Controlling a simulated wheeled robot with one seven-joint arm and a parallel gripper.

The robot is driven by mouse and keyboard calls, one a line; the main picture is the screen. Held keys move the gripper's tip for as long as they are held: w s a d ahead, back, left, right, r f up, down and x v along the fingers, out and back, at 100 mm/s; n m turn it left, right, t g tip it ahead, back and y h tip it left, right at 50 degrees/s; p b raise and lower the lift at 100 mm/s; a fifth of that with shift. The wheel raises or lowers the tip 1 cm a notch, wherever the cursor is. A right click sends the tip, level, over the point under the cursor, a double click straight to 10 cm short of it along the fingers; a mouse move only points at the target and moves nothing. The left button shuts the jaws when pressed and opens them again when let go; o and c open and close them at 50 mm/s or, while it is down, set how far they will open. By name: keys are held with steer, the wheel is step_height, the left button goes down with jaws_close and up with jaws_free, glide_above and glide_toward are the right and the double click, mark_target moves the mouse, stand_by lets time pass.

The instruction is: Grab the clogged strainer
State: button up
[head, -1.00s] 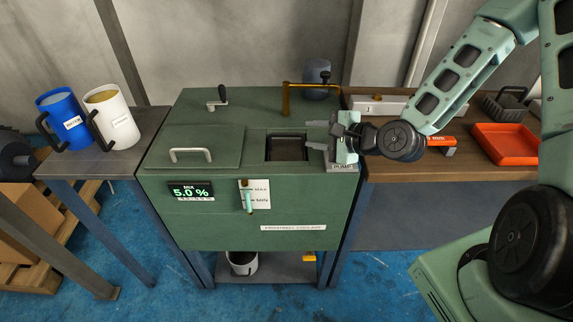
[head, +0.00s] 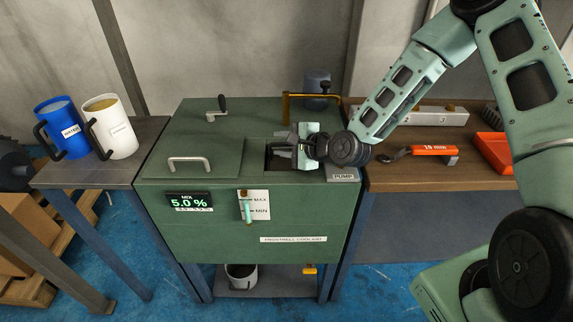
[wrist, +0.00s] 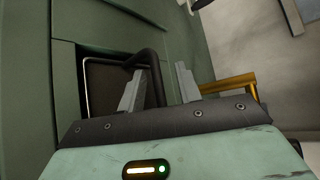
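The strainer (wrist: 103,88) sits in the square opening in the top of the green coolant tank. In the wrist view it shows as a dark panel with a bent black handle (wrist: 149,54). My gripper (head: 282,143) is over this opening in the head view and hides much of it. In the wrist view my gripper (wrist: 159,69) has its two grey fingers apart, and part of the handle shows between them. I cannot tell whether a finger touches the handle. Any clogging is too dark to make out.
The green tank (head: 200,235) has a lid handle (head: 188,161), a crank (head: 217,108) and a brass pipe (head: 287,105) behind the opening. Blue (head: 62,125) and white (head: 112,125) jugs stand left. An orange-handled tool (head: 433,150) and red tray (head: 496,150) lie right.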

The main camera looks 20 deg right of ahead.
jaws_close()
stand_by(0.3)
